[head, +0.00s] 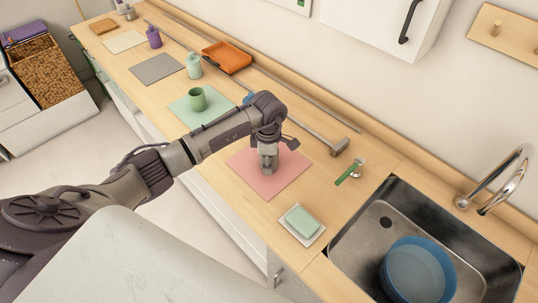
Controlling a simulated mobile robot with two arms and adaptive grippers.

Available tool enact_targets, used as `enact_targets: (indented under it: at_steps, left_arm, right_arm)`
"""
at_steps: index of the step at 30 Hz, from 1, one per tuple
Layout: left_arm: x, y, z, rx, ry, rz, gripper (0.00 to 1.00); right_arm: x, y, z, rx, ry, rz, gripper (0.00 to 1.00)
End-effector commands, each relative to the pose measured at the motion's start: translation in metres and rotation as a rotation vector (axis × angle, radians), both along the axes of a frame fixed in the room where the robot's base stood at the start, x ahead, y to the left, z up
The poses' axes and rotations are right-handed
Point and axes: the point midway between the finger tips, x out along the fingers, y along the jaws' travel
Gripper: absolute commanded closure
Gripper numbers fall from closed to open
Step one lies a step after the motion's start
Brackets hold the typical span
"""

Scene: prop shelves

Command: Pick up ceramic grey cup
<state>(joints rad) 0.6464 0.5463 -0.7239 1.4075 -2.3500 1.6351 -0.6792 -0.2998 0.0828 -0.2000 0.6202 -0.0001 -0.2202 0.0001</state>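My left arm reaches in from the left, and my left gripper (268,165) points down over the pink mat (270,188) on the wooden counter. A small greyish shape shows at the gripper's lower end. I cannot tell whether it is the ceramic grey cup or only the gripper's fingers, nor whether the fingers are open or shut. No other grey cup stands out in view. My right gripper is not in view.
A green cup (198,99) stands on a light green mat behind my forearm. A hammer (325,143) lies behind the pink mat. A soap dish (302,224) and a green-handled tool (350,172) lie right of it. The sink (455,230) holds a blue bowl (418,269).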

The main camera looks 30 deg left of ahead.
Motion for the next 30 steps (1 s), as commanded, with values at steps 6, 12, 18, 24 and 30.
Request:
enact_targets:
  at_steps: [6, 12, 18, 24, 30]
  left_arm:
    - [-0.0003, -0.0001, -0.0127, 0.000, -0.001, -0.002, 0.64]
    - [-0.0001, 0.0001, -0.0125, 0.000, -0.001, -0.001, 0.72]
    - [-0.0002, 0.0001, -0.0122, 0.000, -0.001, -0.001, 1.00]
    - [0.0002, 0.0001, -0.0117, 0.001, -0.002, -0.001, 1.00]
    - [0.0003, 0.0001, -0.0113, 0.000, -0.002, -0.001, 1.00]
  right_arm:
    - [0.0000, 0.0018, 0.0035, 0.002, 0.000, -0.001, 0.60]
    - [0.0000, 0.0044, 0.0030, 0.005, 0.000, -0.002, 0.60]
    - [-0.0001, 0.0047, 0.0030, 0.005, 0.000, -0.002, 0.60]
    - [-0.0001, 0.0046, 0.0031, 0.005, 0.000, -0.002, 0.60]
    - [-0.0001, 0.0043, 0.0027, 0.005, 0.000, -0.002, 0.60]
